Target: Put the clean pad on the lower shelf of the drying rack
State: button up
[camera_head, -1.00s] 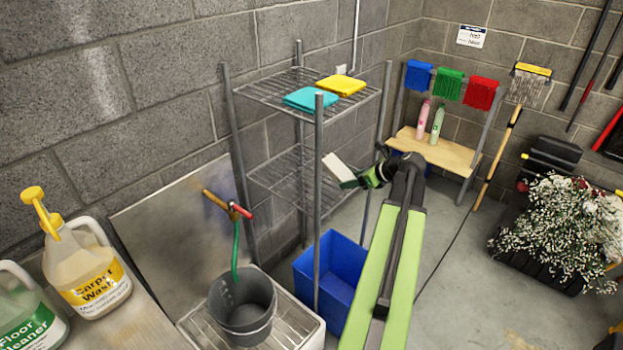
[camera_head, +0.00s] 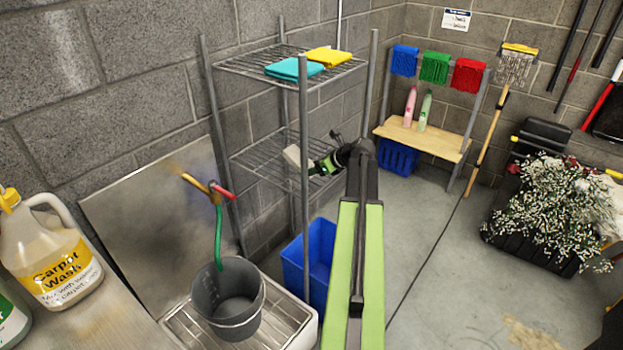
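A white pad (camera_head: 292,157) is held at the tip of my gripper (camera_head: 312,166), which is green and black and seems shut on it. The pad is tilted a little and is at the rack's lower shelf (camera_head: 262,158), just above the wire surface in the picture. The front post of the drying rack (camera_head: 304,220) crosses near the pad and fingertips. I cannot tell whether the pad touches the shelf. My gripper reaches in from the right, between the front and right posts.
A teal pad (camera_head: 290,69) and a yellow pad (camera_head: 328,57) lie on the upper shelf (camera_head: 238,64). A blue bin (camera_head: 322,262) stands under the rack. A grey bucket (camera_head: 228,305) stands in front. The visible lower shelf looks bare.

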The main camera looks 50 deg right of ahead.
jog(key=shift+f, duration=0.45)
jog(key=o, duration=1.4)
jog(key=shift+r+p, duration=0.3)
jog(key=shift+p, duration=0.05)
jog(key=p+v, duration=0.7)
jog(key=v, duration=0.5)
